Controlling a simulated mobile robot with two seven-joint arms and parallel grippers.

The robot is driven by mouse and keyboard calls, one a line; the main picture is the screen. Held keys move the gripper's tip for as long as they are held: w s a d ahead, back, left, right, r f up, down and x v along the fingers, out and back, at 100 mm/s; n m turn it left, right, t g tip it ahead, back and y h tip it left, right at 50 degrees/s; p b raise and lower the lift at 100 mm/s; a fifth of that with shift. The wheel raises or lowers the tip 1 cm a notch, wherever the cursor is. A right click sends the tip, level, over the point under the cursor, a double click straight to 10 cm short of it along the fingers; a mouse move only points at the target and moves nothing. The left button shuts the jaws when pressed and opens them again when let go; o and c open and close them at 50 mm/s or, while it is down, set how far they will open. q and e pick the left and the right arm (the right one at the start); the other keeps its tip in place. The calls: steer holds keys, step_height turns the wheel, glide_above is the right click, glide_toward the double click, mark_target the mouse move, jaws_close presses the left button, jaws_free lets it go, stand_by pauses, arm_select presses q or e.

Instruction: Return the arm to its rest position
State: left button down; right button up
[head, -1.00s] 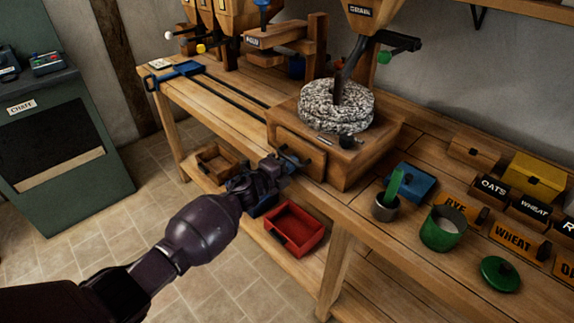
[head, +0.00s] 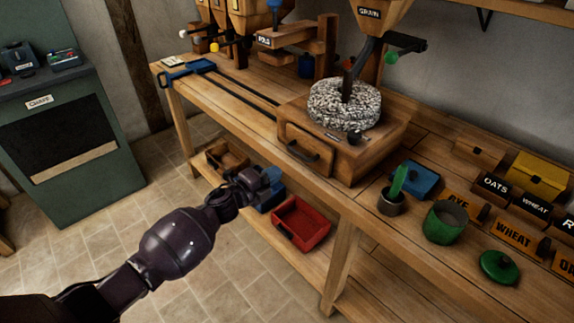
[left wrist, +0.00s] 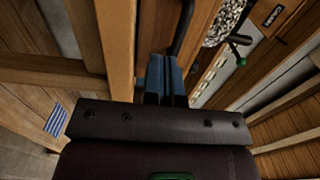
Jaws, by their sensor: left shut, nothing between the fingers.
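My left arm comes in from the lower left of the head view. Its gripper (head: 267,180) is shut and empty, in front of the workbench at about the height of the lower shelf. It is apart from the dark handle (head: 303,152) of the mill's wooden drawer. In the left wrist view the blue fingers (left wrist: 165,75) are together, with a wooden beam close to their left. The mill's drawer front (head: 318,160) looks flush with its box, or nearly so. My right gripper is not in view.
The workbench (head: 355,208) carries the mill with its speckled stone (head: 343,104), a green pot (head: 445,222) and a metal cup (head: 391,202). A red tray (head: 301,222) lies on the lower shelf. A green chaff cabinet (head: 70,135) stands left. Tiled floor (head: 110,235) between is clear.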

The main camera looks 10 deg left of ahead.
arm_select(q)
steer(key=shift+v, duration=2.2)
step_height(320, 180, up, 4)
steer(key=w+a+n+t+y, duration=0.1)
steer(key=n+t+y, duration=0.15)
steer(key=n, duration=0.45)
steer(key=s+a+f+n+g+y, duration=0.1)
steer(key=s+a+f+n+y, duration=0.2)
steer(key=s, duration=0.8)
steer(key=s+a+f+n+g+y, duration=0.2)
steer(key=s+a+f+n, duration=0.2)
steer(key=s+f+n, duration=0.4)
steer(key=s+a+f+n+g+y, duration=0.2)
steer(key=s+f+n, duration=0.4)
steer(key=s, duration=0.9)
steer(key=shift+s+a+f+n+y, duration=0.15)
steer(key=shift+a+f+n+y, duration=0.15)
steer(key=shift+a+y, duration=0.5)
steer(key=shift+d+g, duration=0.1)
steer(key=shift+g, duration=0.15)
